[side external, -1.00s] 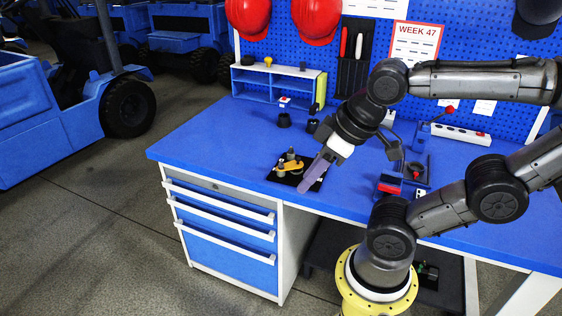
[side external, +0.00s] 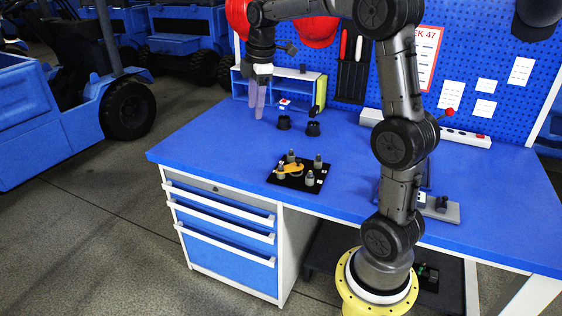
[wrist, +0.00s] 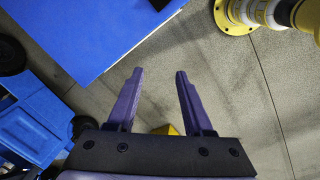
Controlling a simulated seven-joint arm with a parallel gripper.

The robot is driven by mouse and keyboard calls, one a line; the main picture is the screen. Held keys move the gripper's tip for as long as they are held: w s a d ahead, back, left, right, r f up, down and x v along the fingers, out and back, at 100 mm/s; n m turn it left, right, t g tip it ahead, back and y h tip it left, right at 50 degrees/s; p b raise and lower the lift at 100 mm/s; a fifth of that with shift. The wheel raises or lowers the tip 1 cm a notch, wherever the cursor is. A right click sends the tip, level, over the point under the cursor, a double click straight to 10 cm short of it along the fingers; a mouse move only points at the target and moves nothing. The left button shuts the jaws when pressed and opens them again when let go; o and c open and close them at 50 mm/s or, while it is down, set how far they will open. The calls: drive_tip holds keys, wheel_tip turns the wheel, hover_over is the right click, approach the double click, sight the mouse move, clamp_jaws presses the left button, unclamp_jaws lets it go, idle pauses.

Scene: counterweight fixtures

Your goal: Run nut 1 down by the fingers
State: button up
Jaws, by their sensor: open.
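A black fixture plate (side external: 295,183) lies near the front left of the bench in the side external view. Several grey posts stand on it, and a yellow strap (side external: 292,168) lies across its left part. Small nuts cannot be told apart at this size, so I cannot say which is nut 1. My gripper (side external: 257,112) is raised at the back left, well away from the plate, with its purple fingers pointing down. In the wrist view the fingers (wrist: 158,72) are spread with nothing between them; floor shows beyond them.
Two black cups (side external: 284,122) (side external: 313,129) stand behind the plate. A blue shelf (side external: 290,88) stands at the back left. A grey device (side external: 440,211) sits right of my arm. The bench top (side external: 225,140) left of the plate is clear.

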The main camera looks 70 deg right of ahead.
drive_tip(key=d+f+m+g, duration=0.1)
drive_tip(key=d+f, duration=0.5)
drive_tip(key=d, duration=0.2)
drive_tip(key=m+g+y, duration=0.1)
drive_tip(key=m, duration=0.1)
hover_over(281, 166)
wheel_tip(281, 166, down, 5)
drive_tip(key=f, duration=1.3)
drive_tip(key=shift+w+d+f, duration=0.1)
drive_tip(key=shift+d+f, duration=0.15)
drive_tip(key=shift+f, duration=0.15)
drive_tip(key=shift+c, duration=0.3)
clamp_jaws()
